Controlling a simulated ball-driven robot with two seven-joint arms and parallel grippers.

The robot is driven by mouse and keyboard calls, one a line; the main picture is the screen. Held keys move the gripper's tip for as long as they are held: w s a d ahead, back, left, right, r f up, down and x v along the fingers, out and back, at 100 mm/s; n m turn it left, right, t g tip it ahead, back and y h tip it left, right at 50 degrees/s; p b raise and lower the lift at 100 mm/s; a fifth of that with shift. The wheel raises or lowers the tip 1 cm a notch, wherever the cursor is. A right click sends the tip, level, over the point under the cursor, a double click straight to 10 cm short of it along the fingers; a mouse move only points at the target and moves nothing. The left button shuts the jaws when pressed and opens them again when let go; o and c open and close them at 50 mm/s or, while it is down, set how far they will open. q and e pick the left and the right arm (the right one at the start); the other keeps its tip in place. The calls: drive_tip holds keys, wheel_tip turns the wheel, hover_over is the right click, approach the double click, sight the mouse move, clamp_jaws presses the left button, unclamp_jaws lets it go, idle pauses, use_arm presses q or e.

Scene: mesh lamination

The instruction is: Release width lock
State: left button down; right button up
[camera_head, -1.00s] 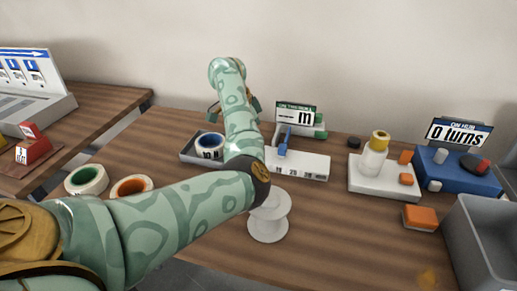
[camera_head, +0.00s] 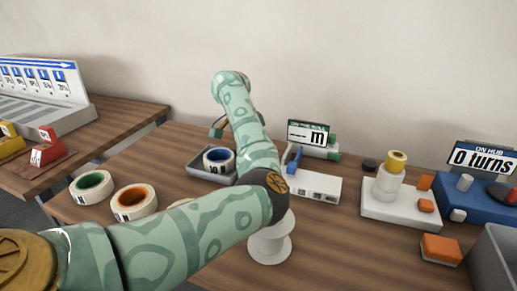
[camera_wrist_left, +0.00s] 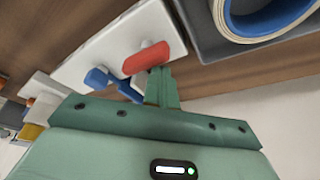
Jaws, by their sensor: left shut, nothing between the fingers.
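The white block with a printed scale (camera_head: 318,186) stands mid-table, with a blue lever (camera_head: 294,157) standing up at its left end. In the left wrist view the white block (camera_wrist_left: 108,42) carries the blue lever (camera_wrist_left: 112,82) and a rounded red tab (camera_wrist_left: 147,59). The red tab is hidden behind my arm in the head view. My left gripper (camera_wrist_left: 160,75) is shut and empty, its fingertips close beside the red tab; I cannot tell whether they touch. My left forearm largely hides the gripper in the head view. My right gripper is not in view.
A grey tray (camera_head: 205,177) with a blue-cored tape roll (camera_head: 219,159) sits left of the block. A sign reading "m" (camera_head: 311,133) stands behind. A white base (camera_head: 400,211) and an orange block (camera_head: 441,249) stand right.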

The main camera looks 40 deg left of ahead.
use_arm(q)
drive_tip(key=shift+s+a+f, duration=0.15)
drive_tip(key=shift+s+a, duration=0.05)
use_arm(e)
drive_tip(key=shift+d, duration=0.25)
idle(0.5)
use_arm(q)
drive_tip(key=shift+a, duration=0.1)
